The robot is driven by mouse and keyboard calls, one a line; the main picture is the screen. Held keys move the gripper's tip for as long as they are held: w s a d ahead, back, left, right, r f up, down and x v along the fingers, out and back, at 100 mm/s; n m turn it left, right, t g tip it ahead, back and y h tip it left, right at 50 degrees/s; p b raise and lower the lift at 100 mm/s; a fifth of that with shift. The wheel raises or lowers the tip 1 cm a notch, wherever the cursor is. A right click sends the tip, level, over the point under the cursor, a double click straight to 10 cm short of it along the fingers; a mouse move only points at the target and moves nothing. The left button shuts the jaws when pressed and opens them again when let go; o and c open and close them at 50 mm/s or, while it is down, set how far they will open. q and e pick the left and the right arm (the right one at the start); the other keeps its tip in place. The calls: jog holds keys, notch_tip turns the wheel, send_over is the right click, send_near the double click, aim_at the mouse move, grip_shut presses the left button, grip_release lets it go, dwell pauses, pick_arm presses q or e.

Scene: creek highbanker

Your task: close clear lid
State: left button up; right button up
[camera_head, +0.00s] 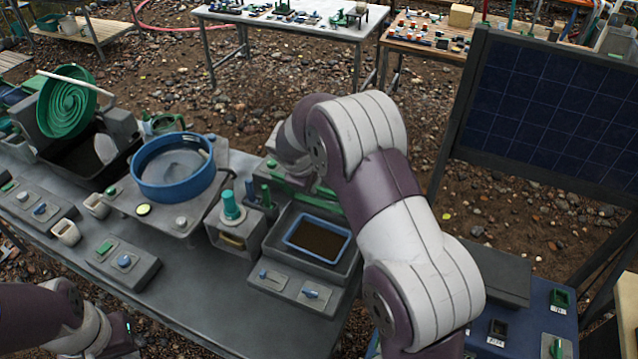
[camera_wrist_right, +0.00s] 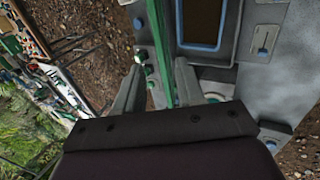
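I cannot pick out a clear lid for certain. A tray box (camera_head: 352,262) at the table's right end holds a blue-framed dark panel (camera_head: 318,240); the panel also shows in the right wrist view (camera_wrist_right: 205,22). A green bar (camera_wrist_right: 160,45) runs beside this box. My right gripper (camera_wrist_right: 158,72) has its fingers apart, one on each side of the green bar; I cannot tell whether they touch it. In the head view my right arm mostly hides this gripper. My left arm shows at the lower left, its fingers not clearly seen.
A blue round tub (camera_head: 172,182) and a green spiral pan (camera_head: 68,100) stand farther left on the grey table (camera_head: 215,300). A box with a teal knob (camera_head: 232,207) stands left of the tray box. A dark solar panel (camera_head: 555,115) rises at right.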

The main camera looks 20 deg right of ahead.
aim_at(319, 190)
jog(key=p+x, duration=0.1)
jog(key=x, duration=0.6)
jog(key=shift+w+f, duration=0.1)
grip_shut()
